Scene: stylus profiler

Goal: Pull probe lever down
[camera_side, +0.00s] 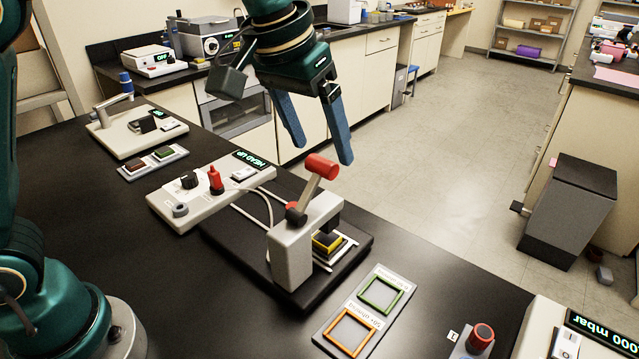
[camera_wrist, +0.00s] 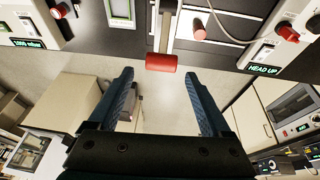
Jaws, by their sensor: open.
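The probe lever (camera_side: 315,181) is a grey arm with a red cylindrical knob (camera_side: 321,166). It pivots on the side of the white-grey profiler head (camera_side: 295,250) and points up, tilted slightly right. My gripper (camera_side: 325,155) is open and empty, with its blue fingers above and around the height of the knob in the side view. In the wrist view my gripper (camera_wrist: 157,77) has its fingers spread wide, and the red knob (camera_wrist: 161,62) lies between their lines, just beyond the tips. No contact shows. A yellow-and-black piece (camera_side: 327,241) sits under the head.
A control box (camera_side: 212,190) reading HEAD UP, with a red knob, stands left of the profiler on its black base (camera_side: 352,262). A plate with green and orange frames (camera_side: 352,327) lies in front right. A pressure box (camera_side: 590,335) is at lower right.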

